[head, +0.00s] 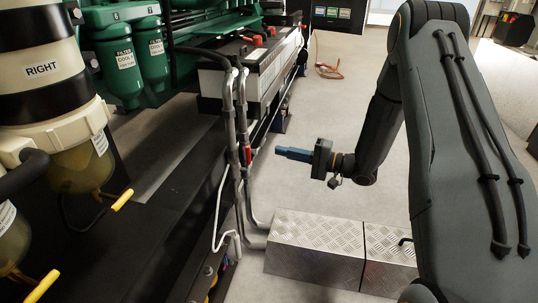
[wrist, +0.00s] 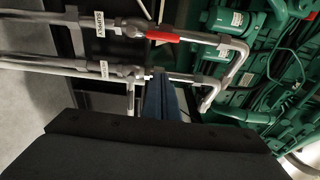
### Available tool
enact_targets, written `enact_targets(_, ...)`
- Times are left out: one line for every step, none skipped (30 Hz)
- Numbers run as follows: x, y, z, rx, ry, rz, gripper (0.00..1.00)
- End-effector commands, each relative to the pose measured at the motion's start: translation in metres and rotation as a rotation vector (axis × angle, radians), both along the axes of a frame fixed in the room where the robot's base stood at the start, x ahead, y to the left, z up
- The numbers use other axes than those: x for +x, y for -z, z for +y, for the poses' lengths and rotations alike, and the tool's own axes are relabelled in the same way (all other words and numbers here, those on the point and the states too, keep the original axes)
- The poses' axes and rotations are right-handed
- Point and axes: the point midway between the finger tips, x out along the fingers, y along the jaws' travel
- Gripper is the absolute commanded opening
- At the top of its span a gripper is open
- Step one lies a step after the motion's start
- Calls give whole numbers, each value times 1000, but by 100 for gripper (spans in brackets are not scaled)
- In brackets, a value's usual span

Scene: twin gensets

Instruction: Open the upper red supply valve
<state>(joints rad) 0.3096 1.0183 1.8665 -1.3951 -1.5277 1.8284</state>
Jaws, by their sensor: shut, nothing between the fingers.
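A red valve handle (wrist: 163,36) shows on the upper pipe in the wrist view, beside a valve body (wrist: 133,28) and a SUPPLY label (wrist: 99,21). It looks roughly in line with the pipe. In the head view a small red handle (head: 248,155) sits on the grey pipes. My gripper (head: 279,151) has its blue fingers together and empty, pointing left at the pipes, a little right of the red handle. In the wrist view my gripper (wrist: 158,74) ends below the red handle, over the lower pipe. I see no contact with the handle.
A lower labelled pipe (wrist: 50,65) runs alongside. Green engine parts (wrist: 240,90) fill the right of the wrist view. In the head view a diamond-plate metal box (head: 315,245) stands below my gripper, and a battery rack (head: 262,65) is behind the pipes.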

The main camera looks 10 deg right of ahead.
Motion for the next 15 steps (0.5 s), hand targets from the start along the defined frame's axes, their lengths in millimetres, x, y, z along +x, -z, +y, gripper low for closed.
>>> enact_targets(3,0,7,-1,-4,-2,0)
enact_targets(5,1,11,-2,-5,-1,0)
enact_targets(8,1,16,-2,-4,-2,0)
enact_targets(10,1,21,-1,-5,-3,0)
enact_targets(13,1,27,-3,-6,-3,0)
enact_targets(17,1,33,-3,-5,-4,0)
enact_targets(19,2,39,-3,-5,-4,0)
enact_targets(22,2,44,-4,-5,-3,0)
enact_targets(26,2,51,-5,-5,-4,0)
enact_targets(29,1,57,-4,-5,-5,0)
enact_targets(32,1,62,-3,-5,-4,0)
enact_targets(35,1,69,-3,-5,-4,0)
enact_targets(38,2,74,-5,-5,-4,0)
enact_targets(41,2,79,-5,-4,-4,0)
enact_targets(44,2,85,-4,-4,-3,0)
